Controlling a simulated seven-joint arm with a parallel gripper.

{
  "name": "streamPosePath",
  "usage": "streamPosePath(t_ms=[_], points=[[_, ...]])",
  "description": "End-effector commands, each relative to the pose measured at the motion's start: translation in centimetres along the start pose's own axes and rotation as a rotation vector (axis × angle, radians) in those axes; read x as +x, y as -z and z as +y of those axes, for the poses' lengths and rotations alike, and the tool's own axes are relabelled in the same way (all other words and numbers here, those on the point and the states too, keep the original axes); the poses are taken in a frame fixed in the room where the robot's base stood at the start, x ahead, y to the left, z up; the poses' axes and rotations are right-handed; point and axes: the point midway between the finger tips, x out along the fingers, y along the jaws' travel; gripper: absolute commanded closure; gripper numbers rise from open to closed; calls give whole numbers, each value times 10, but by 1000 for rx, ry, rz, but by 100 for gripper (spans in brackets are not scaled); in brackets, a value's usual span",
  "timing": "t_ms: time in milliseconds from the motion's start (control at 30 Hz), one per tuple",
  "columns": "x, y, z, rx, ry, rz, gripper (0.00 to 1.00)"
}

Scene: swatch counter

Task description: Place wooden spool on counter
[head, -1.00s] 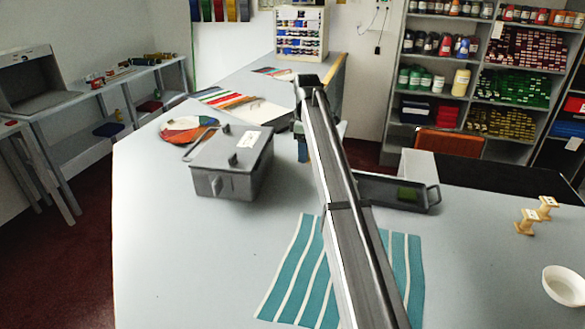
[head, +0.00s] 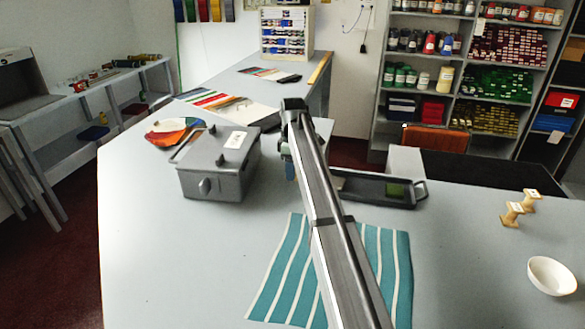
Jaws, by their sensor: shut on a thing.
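Two wooden spools stand on the grey counter (head: 440,260) at the right: one nearer (head: 512,214) and one just behind it (head: 530,200). My arm reaches forward over the counter from the bottom edge. My gripper (head: 289,172) is at its far end, between the grey lidded box and the dark tray. Only a small part of it shows beside the arm. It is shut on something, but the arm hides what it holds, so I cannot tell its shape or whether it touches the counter.
The grey lidded box (head: 215,178) is left of my gripper, the dark tray (head: 372,190) with a green block to its right. A teal striped cloth (head: 380,262) lies under my arm. A white bowl (head: 552,276) is front right. The counter's left front is clear.

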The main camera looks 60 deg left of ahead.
Motion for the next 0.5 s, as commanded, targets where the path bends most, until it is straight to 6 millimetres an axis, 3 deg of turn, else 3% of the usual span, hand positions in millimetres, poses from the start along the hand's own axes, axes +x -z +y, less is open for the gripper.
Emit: streamPosePath(t_ms=[300,500], points=[[1,0,0,0,0,0,26],[0,0,0,0,0,0,26]])
